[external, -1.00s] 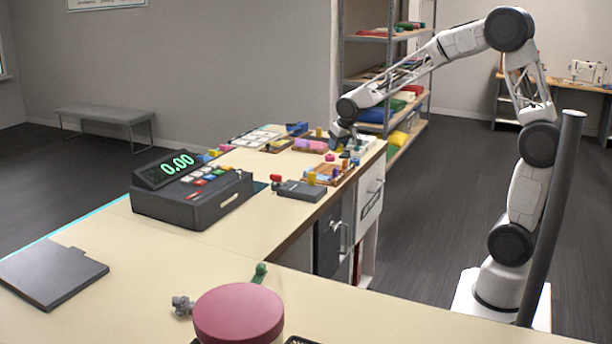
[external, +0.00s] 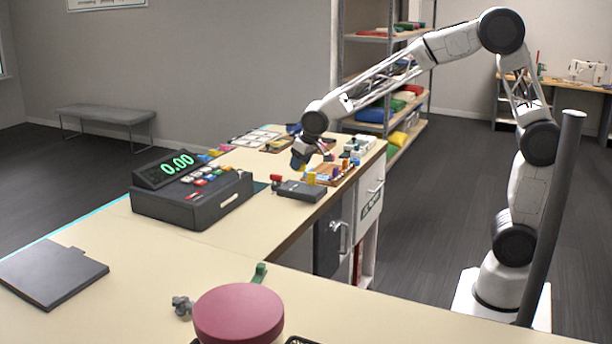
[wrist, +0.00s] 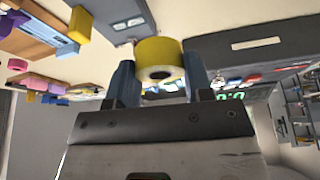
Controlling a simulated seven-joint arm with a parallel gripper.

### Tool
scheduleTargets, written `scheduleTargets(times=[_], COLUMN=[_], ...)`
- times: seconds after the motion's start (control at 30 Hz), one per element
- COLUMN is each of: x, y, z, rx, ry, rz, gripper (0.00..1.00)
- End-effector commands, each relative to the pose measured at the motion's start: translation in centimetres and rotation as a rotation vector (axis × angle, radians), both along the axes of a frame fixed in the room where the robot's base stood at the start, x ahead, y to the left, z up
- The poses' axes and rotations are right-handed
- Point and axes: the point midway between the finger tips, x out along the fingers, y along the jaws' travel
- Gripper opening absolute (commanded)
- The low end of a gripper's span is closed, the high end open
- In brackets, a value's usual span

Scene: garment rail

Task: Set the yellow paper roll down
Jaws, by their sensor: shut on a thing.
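The yellow paper roll (wrist: 160,57) sits between the two blue-grey fingers of my gripper (wrist: 158,72) in the wrist view, with the dark hole of its core facing the camera. The fingers are shut on its sides. In the external view my gripper (external: 301,158) hangs low over the far part of the counter (external: 262,222), beside the wooden tray of small items.
The cash register (external: 192,197) stands left of my gripper. A flat dark box (external: 302,191) lies just in front, with a wooden tray (external: 319,180) to the right. Several small coloured items crowd the counter behind. The nearer counter has bare space.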

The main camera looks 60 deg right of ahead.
Motion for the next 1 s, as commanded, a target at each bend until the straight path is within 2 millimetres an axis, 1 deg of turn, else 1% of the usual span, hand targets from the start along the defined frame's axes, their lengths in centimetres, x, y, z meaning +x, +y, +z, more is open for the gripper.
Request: scheduleTargets(times=[0.03,0.27,0.47,0.6,0.77,1.0], x=[0.0,-0.3,-1.0,-1.7,-2.6,-4.5], y=[1.5,7.2,12.2,15.8,19.8,25.7], z=[0.0,0.0,0.0,0.0,0.0,0.0], rx=[0.000,0.000,0.000,0.000,0.000,0.000], ry=[0.000,0.000,0.001,0.001,0.000,0.000], rz=[0.018,0.087,0.147,0.189,0.237,0.310], gripper=[0.24,0.24,0.24,0.24,0.24,0.24])
